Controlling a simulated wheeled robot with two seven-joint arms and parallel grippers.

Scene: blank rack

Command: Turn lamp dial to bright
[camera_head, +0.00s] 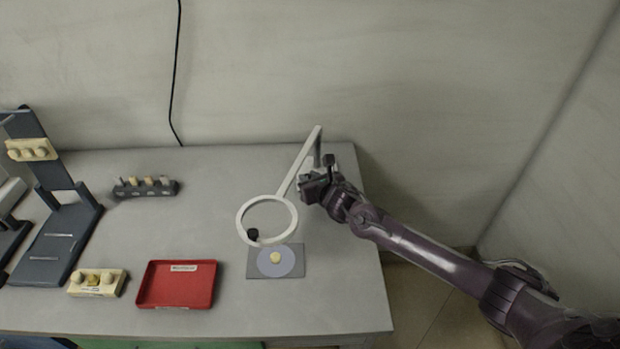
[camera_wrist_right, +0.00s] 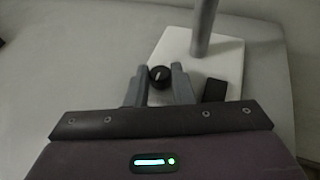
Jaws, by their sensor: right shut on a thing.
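The lamp (camera_head: 293,172) stands at the right end of the table, with a pale slanted arm and a ring-shaped head (camera_head: 240,222). In the right wrist view its white base (camera_wrist_right: 175,50) and grey post (camera_wrist_right: 203,30) show. A round black dial (camera_wrist_right: 159,76) with a light pointer line sits at the base's near left edge. My right gripper (camera_wrist_right: 160,80) is shut on the dial, one finger on each side. In the head view my right gripper (camera_head: 318,187) is beside the lamp, and the dial is hidden. The bright marking cannot be made out. My left gripper is not in view.
A red tray (camera_head: 177,303), a cream block with knobs (camera_head: 97,283), and a grey plate with a pale disc (camera_head: 254,272) lie near the front. A dark rack (camera_head: 62,240) stands at left. A dark holder (camera_head: 125,189) is at the back. The table's centre is clear.

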